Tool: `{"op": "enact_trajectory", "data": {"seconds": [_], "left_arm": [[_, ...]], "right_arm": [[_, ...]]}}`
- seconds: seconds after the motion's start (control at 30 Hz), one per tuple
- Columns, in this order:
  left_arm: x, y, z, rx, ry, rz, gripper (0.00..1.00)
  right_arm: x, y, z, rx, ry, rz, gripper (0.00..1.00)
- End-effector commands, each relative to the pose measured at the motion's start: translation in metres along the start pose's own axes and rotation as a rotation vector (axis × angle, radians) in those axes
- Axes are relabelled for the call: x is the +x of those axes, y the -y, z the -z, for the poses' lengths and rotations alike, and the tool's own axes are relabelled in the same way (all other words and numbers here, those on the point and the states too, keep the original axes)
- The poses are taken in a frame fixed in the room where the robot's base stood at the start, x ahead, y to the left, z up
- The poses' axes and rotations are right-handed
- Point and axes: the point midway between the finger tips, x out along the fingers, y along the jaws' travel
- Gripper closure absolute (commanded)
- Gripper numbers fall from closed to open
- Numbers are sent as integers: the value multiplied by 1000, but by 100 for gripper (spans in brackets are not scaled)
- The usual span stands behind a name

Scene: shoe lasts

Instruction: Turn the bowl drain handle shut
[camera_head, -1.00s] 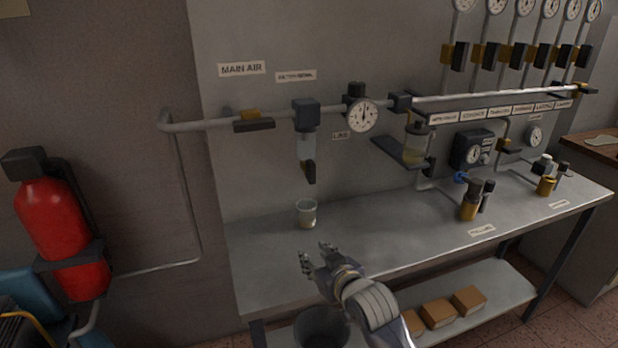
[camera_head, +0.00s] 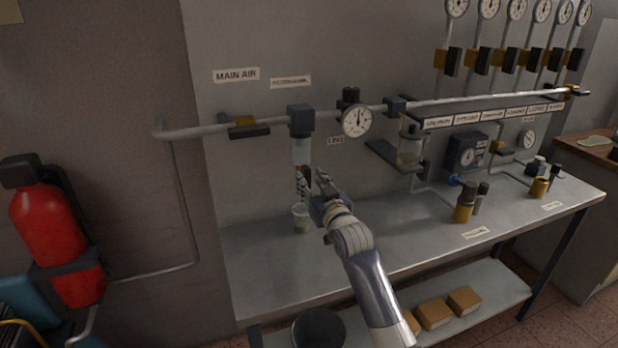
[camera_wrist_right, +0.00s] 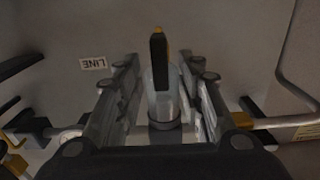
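The clear bowl (camera_head: 301,150) hangs under a dark blue filter body on the wall pipe. Its dark drain handle (camera_head: 306,172) is at the bowl's lower end, partly hidden by my right gripper (camera_head: 311,184). In the right wrist view, which is upside down, the black handle (camera_wrist_right: 159,60) with a bit of yellow lies lengthwise along the bowl (camera_wrist_right: 160,103). The fingers of my right gripper (camera_wrist_right: 161,80) stand open on either side, with visible gaps to the handle and bowl. I cannot tell how deep the handle sits between them. My left gripper is out of view.
A clear cup (camera_head: 302,219) stands on the bench (camera_head: 260,265) below the bowl, close to my right gripper. A gauge (camera_head: 356,121) and a second clear bowl (camera_head: 409,150) are to the right. A dark bucket (camera_head: 319,330) is below the bench.

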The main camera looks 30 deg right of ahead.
Motion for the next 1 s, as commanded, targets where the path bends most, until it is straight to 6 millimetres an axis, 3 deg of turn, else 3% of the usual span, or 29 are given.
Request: {"op": "enact_trajectory", "data": {"seconds": [0.2,0.53,0.57,0.7,1.0], "left_arm": [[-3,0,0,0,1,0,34],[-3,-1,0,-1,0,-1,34],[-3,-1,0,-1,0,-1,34],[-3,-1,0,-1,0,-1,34],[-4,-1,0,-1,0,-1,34]], "right_arm": [[16,0,0,-1,1,1,65],[19,0,-1,-1,1,1,65],[19,0,-1,-1,1,1,67],[19,0,-1,-1,1,1,99],[19,0,0,7,2,0,100]]}}
